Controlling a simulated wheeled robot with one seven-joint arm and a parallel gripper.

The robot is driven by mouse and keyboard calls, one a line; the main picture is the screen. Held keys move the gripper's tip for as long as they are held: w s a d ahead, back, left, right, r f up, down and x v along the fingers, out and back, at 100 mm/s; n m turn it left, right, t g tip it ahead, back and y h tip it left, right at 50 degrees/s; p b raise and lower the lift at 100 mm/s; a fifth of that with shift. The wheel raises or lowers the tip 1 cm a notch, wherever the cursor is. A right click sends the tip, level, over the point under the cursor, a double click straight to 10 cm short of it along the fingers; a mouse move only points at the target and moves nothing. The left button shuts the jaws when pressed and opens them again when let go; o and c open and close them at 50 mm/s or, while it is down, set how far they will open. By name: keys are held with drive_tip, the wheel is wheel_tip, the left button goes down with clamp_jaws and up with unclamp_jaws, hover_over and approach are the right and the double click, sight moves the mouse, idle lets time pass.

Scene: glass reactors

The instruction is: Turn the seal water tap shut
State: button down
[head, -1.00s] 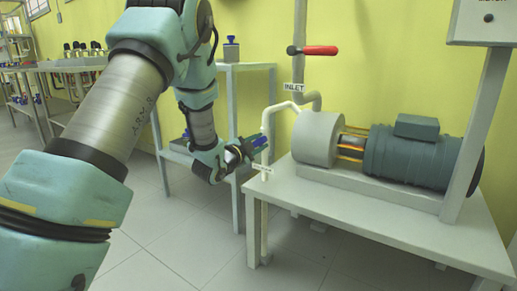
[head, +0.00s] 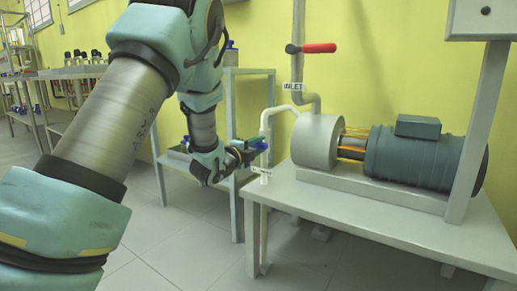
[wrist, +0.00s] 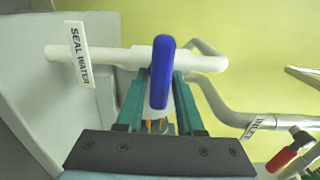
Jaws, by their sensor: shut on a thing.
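The seal water tap has a blue handle (wrist: 160,72) on a white pipe (wrist: 112,56) that bears a SEAL WATER label (wrist: 79,54). In the wrist view the handle lies across the line of the pipe. My gripper (wrist: 160,88) is shut on the blue handle, with a green finger on each side of it. In the head view my gripper (head: 256,147) is at the thin pipe by the left end of the pump table, and the handle is small and partly hidden there.
A grey pump with a dark motor (head: 418,156) stands on the white table (head: 390,222) to the right. A red-handled valve (head: 319,48) is on the inlet pipe above. White shelving (head: 236,190) stands close behind my arm. Open floor lies in front.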

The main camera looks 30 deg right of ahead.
drive_tip(key=shift+f, duration=0.1)
idle(0.3)
drive_tip(key=c, duration=0.7)
unclamp_jaws()
drive_tip(key=shift+a, duration=0.1)
drive_tip(key=p+v, duration=0.2)
drive_tip(key=v, duration=0.8)
drive_tip(key=shift+s+a+p, duration=0.25)
drive_tip(key=shift+a+p, duration=0.05)
